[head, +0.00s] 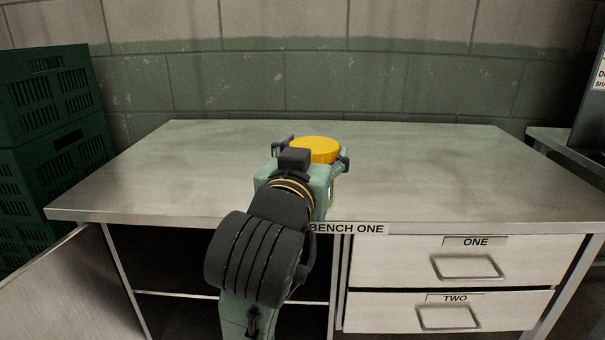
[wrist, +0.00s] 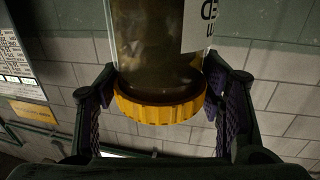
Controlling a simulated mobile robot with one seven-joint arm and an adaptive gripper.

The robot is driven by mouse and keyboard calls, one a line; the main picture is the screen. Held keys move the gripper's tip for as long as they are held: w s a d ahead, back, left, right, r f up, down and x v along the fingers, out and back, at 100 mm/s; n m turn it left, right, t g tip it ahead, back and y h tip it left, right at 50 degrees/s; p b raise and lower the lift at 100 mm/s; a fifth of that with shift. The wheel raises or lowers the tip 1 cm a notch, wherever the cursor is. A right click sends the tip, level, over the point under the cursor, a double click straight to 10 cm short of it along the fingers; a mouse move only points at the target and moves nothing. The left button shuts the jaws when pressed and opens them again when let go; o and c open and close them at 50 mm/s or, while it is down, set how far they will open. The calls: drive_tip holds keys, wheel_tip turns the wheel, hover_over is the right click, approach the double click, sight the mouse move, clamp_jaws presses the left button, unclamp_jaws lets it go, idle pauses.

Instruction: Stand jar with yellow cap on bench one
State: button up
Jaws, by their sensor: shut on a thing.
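The jar's yellow cap (head: 315,148) shows above bench one (head: 440,175), past my wrist. In the wrist view the jar (wrist: 150,45) appears with its yellow cap (wrist: 160,106) toward the bottom of the picture, dark contents and a white label. My gripper (head: 318,163) is shut on the jar, its two fingers on either side near the cap, as the wrist view also shows (wrist: 160,88). The cap faces up in the head view. The jar's base is hidden by my arm, so I cannot tell whether it touches the bench top.
The bench top looks clear around the jar. Its front carries a BENCH ONE label (head: 346,229), drawers one (head: 400,262) and two (head: 380,310), and an open cupboard at left with its door (head: 65,290) swung out. Green crates (head: 50,95) are stacked at left.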

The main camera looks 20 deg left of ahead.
drive_tip(key=w+p, duration=0.1)
drive_tip(key=p, duration=0.1)
drive_tip(key=shift+a+r+p, duration=0.25)
drive_tip(key=shift+r+p, duration=0.05)
drive_tip(key=shift+r, duration=0.1)
drive_tip(key=w+p, duration=0.1)
drive_tip(key=p, duration=0.2)
drive_tip(key=shift+a, duration=0.35)
drive_tip(key=w+a+f+p, duration=0.1)
drive_tip(key=w+a+f, duration=0.1)
drive_tip(key=w, duration=0.2)
drive_tip(key=w+a+f, duration=0.1)
drive_tip(key=w+a, duration=0.1)
drive_tip(key=w, duration=0.2)
drive_tip(key=w+a+f+p, duration=0.1)
drive_tip(key=w+a+f, duration=0.1)
drive_tip(key=w, duration=0.1)
drive_tip(key=shift+w+a+f+p, duration=0.25)
drive_tip(key=shift+w+f+p, duration=0.05)
drive_tip(key=shift+w, duration=0.1)
drive_tip(key=shift+f, duration=0.1)
drive_tip(key=shift+f, duration=0.15)
drive_tip(key=o, duration=1.6)
